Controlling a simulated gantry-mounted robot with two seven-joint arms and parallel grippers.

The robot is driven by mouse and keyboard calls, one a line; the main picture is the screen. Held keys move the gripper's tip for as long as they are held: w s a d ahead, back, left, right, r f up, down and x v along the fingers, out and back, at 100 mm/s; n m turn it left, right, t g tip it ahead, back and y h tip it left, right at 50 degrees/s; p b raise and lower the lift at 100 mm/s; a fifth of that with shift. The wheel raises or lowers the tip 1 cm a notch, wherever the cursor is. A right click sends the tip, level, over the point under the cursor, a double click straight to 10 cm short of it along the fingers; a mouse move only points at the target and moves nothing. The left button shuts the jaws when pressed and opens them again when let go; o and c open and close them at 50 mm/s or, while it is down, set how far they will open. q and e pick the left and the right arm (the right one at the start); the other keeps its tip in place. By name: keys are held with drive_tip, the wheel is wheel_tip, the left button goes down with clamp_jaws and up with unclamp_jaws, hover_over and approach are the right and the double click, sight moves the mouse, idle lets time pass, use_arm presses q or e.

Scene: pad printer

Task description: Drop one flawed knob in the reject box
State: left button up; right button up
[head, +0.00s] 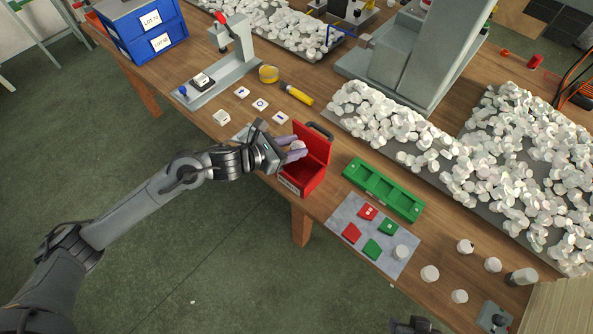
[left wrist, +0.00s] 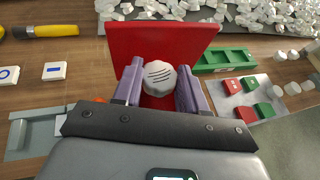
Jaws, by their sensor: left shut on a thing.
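My left gripper (head: 296,150) is shut on a white knob (head: 298,146). In the left wrist view the knob (left wrist: 158,76) sits between the two purple fingers, with dark slanted marks on its face. The red reject box (head: 302,175) stands at the table's front edge with its lid (head: 313,146) up. The knob is over the box opening, in front of the raised lid. A dark part at the bottom edge of the head view looks like my right gripper (head: 415,325); its fingers cannot be made out.
A green tray (head: 384,188) and a grey plate with red and green squares (head: 350,213) lie right of the box. Several loose white knobs stand farther right (head: 430,273). Heaps of white knobs (head: 400,130) fill the back. A yellow-handled tool (head: 297,94) lies behind the box.

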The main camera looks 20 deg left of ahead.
use_arm(q)
drive_tip(key=shift+a+f, duration=0.15)
drive_tip(key=shift+f, duration=0.05)
drive_tip(key=shift+f+b, duration=1.6)
drive_tip(key=shift+f, duration=1.05)
drive_tip(key=o, duration=1.1)
drive_tip(key=shift+a, duration=0.1)
drive_tip(key=p+v, duration=0.1)
drive_tip(key=v, duration=0.9)
drive_tip(key=shift+s+a, duration=0.2)
drive_tip(key=shift+s, duration=0.05)
drive_tip(key=shift+r, duration=0.1)
